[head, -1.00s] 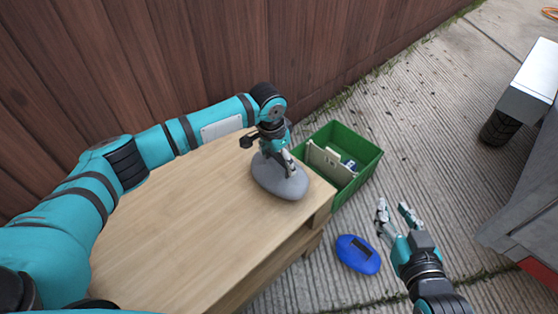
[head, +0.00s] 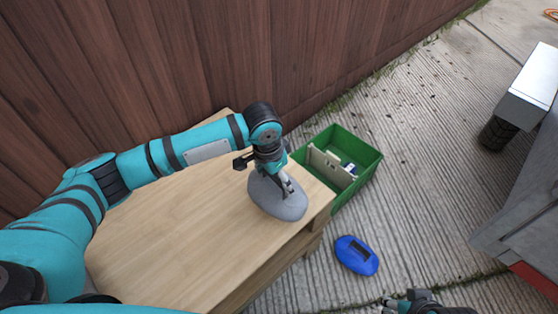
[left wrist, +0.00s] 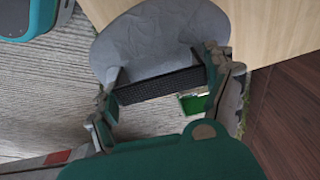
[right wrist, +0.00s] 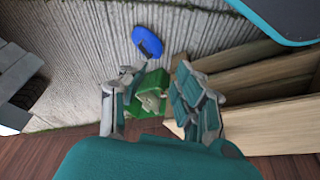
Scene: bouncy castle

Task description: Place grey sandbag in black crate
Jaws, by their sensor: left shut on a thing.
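The grey sandbag (head: 280,203) is at the right end of the wooden table, near its edge. My left gripper (head: 280,182) is shut on it from above; I cannot tell whether the bag still touches the tabletop. In the left wrist view the sandbag (left wrist: 160,40) lies at the fingers, with a dark textured strip between the fingers of my left gripper (left wrist: 160,78). No black crate shows; the crate in view is green (head: 372,166) and stands on the ground beyond the table's right end. My right gripper (right wrist: 150,85) is open and empty, at the bottom edge of the head view.
The wooden table (head: 165,235) has a clear top left of the sandbag. The green crate holds a beige panel (head: 330,165) and small items. A blue oval object (head: 356,255) lies on the concrete. A wooden fence (head: 180,60) runs behind; a grey metal structure (head: 525,215) stands right.

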